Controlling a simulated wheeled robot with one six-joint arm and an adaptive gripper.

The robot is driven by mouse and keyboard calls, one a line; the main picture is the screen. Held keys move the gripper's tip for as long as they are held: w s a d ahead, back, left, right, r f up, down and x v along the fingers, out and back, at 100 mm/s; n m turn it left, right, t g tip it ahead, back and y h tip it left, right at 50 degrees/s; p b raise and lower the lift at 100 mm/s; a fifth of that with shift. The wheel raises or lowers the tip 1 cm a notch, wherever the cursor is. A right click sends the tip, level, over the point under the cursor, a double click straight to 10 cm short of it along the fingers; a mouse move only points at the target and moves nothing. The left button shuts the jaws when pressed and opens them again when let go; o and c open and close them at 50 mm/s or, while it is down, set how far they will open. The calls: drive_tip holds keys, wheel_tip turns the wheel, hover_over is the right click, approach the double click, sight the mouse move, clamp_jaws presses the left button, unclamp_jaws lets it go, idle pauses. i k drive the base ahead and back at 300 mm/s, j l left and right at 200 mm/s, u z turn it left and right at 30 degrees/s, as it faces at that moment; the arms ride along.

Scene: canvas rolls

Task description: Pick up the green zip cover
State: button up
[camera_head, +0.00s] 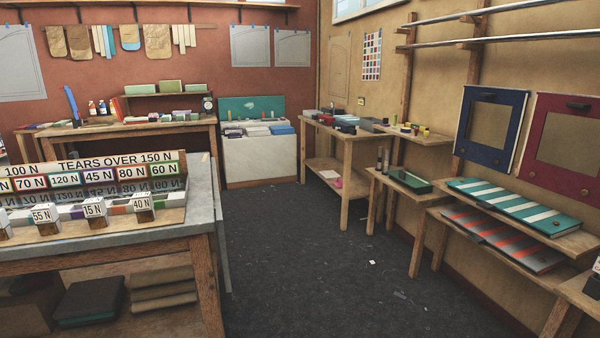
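I cannot tell for sure which thing is the green zip cover; no zip can be made out at this size. Green things in view are a teal-and-white striped flat piece (515,205) on the upper right shelf, a small green tray-like thing (410,181) on a low bench at right, and a dark green-black block (90,301) under the left table. My gripper is not in view.
A grey-topped table (203,195) with number signs stands close at left. A wooden bench (165,128) and a white bin (258,160) stand at the back. Benches and shelves line the right wall. The dark floor (310,255) between is mostly clear, with small scraps.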

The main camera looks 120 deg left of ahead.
sight(414, 180)
drive_tip(key=u, duration=3.1)
drive_tip(key=i+u, duration=0.2)
drive_tip(key=i, duration=2.1)
drive_tip(key=i+j+z, duration=0.2)
drive_tip(key=i+z, duration=0.2)
drive_tip(key=i, duration=0.25)
drive_tip(key=i+j+z, duration=0.35)
drive_tip(key=i, duration=0.3)
drive_tip(key=i+j+z, duration=0.4)
drive_tip(key=i+j, duration=0.5)
drive_tip(key=j, duration=0.2)
